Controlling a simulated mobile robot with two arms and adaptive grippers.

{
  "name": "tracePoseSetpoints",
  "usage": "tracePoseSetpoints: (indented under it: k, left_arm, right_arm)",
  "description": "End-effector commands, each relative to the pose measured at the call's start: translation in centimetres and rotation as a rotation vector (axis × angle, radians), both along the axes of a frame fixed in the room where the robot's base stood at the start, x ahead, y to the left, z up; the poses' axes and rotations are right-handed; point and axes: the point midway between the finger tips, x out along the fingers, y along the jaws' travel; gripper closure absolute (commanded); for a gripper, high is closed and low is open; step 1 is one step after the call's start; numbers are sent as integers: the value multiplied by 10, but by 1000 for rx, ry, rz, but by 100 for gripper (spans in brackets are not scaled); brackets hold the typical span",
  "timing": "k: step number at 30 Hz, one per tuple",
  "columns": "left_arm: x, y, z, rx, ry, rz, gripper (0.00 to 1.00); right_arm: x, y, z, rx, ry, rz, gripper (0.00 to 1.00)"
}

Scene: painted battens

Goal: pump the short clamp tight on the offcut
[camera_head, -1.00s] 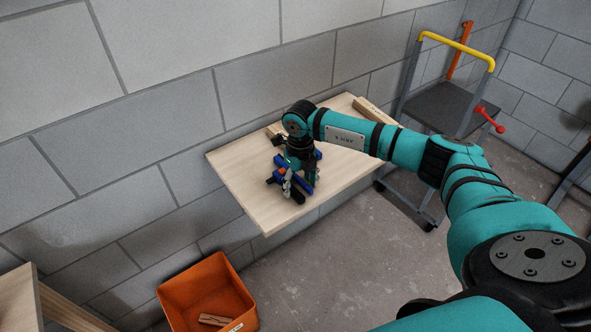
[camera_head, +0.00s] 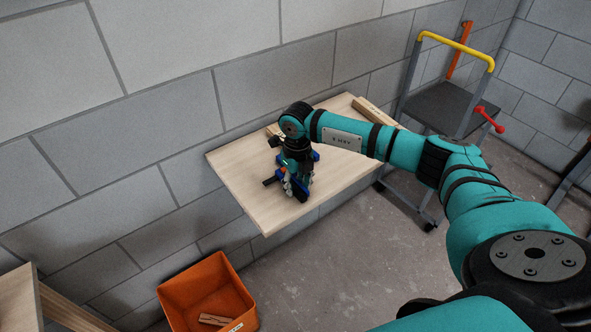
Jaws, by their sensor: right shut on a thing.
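My right gripper (camera_head: 298,186) points down over the wooden bench top (camera_head: 240,175), shut on a blue and black clamp (camera_head: 303,192). My left gripper is out of view.
A wooden batten (camera_head: 376,111) lies at the bench's far right end. A grey block wall (camera_head: 160,110) runs behind. An orange bin (camera_head: 205,285) with wood pieces in it stands below. A step stand with a yellow rail (camera_head: 455,45) is at the right. The bench's front left is bare.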

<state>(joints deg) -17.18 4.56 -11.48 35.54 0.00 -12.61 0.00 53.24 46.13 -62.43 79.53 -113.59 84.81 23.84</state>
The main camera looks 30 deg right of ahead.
Motion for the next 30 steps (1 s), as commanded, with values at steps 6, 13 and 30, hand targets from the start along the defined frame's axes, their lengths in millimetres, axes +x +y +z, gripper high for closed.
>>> tracePoseSetpoints:
  k: [6, 13, 30]
  left_arm:
    - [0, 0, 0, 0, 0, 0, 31]
    - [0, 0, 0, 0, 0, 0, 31]
    - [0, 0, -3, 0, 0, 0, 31]
  right_arm:
    - [0, 1, 0, 2, 1, 2, 100]
    - [0, 1, -1, 2, 1, 2, 55]
    - [1, -9, 0, 1, 0, 1, 35]
